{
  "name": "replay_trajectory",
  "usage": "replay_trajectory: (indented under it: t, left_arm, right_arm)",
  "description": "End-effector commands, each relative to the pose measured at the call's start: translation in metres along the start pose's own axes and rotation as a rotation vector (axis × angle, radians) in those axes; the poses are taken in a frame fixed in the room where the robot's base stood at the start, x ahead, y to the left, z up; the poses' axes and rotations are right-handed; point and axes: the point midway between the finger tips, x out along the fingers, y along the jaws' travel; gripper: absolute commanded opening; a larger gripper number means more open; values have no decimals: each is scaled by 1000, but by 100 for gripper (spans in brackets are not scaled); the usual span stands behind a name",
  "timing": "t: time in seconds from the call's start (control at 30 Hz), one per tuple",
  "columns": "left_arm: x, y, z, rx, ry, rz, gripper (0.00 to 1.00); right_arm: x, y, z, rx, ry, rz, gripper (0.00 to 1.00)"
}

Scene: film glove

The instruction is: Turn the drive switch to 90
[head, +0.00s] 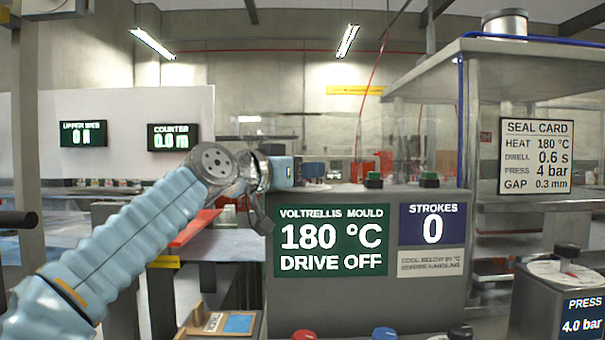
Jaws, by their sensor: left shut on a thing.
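My left gripper (297,172) reaches in from the left to the top left of the grey machine console (367,294). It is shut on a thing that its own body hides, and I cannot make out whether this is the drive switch. No switch marked as the drive switch is legible. The green display (331,240) on the console front reads "VOLTRELLIS MOULD 180 °C DRIVE OFF". The blue strokes display (432,225) beside it reads 0. My right gripper is not in view.
A red knob (304,334), a blue knob (384,333) and a black knob (460,331) show at the bottom edge. A press dial (567,268) stands at right, under a seal card (535,156).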

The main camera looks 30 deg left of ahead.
Motion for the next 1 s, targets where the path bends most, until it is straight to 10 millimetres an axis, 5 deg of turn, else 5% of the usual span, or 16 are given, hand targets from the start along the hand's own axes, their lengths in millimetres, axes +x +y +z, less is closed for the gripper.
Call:
replay_trajectory:
  t: [0.27,0.63,1.0]
  left_arm:
    - [1,-1,2,0,4,186,14]
    - [1,-2,-3,1,1,528,14]
    - [0,0,-1,1,3,672,14]
  right_arm:
    - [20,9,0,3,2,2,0]
    - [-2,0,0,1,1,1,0]
    - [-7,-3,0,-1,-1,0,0]
